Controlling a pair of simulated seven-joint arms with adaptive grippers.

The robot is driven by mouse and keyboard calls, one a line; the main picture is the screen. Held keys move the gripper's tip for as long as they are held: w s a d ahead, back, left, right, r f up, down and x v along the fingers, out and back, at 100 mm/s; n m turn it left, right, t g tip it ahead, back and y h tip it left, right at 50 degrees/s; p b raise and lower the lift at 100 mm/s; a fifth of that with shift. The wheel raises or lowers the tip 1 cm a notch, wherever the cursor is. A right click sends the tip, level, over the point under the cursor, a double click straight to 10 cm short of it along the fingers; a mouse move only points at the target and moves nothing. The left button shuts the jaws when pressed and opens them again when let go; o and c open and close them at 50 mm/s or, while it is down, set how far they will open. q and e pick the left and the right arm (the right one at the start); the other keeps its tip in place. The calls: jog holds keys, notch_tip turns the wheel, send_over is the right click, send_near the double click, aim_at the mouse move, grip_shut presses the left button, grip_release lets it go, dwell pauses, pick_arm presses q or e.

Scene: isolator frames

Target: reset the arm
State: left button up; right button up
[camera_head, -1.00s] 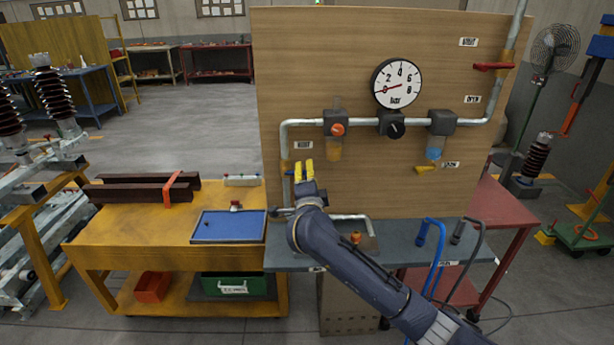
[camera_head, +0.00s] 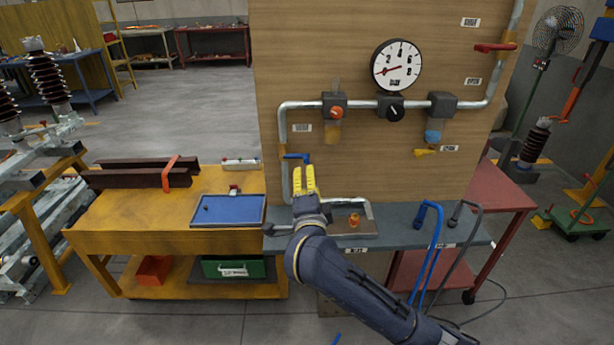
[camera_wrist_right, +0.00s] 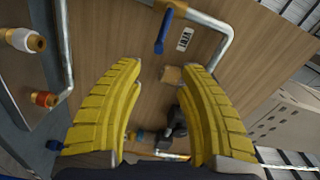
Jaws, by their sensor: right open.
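My right gripper (camera_head: 304,181) has yellow ribbed fingers and stands in front of the lower left of the wooden panel, just below the blue valve lever (camera_head: 297,156). In the right wrist view the two fingers of the gripper (camera_wrist_right: 158,110) are spread apart with nothing between them. The blue lever also shows there, above the fingers (camera_wrist_right: 164,32). The dark blue right arm comes in from the lower right. My left gripper is not in view.
The panel (camera_head: 400,170) carries a pressure gauge (camera_head: 397,65), grey pipes and a red lever (camera_head: 494,47). A grey shelf (camera_head: 395,235) below holds a small tray with an orange fitting (camera_head: 354,220) and blue and black hoses. A yellow workbench (camera_head: 130,220) with a blue tray (camera_head: 228,224) stands left.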

jog(key=shift+s, duration=0.25)
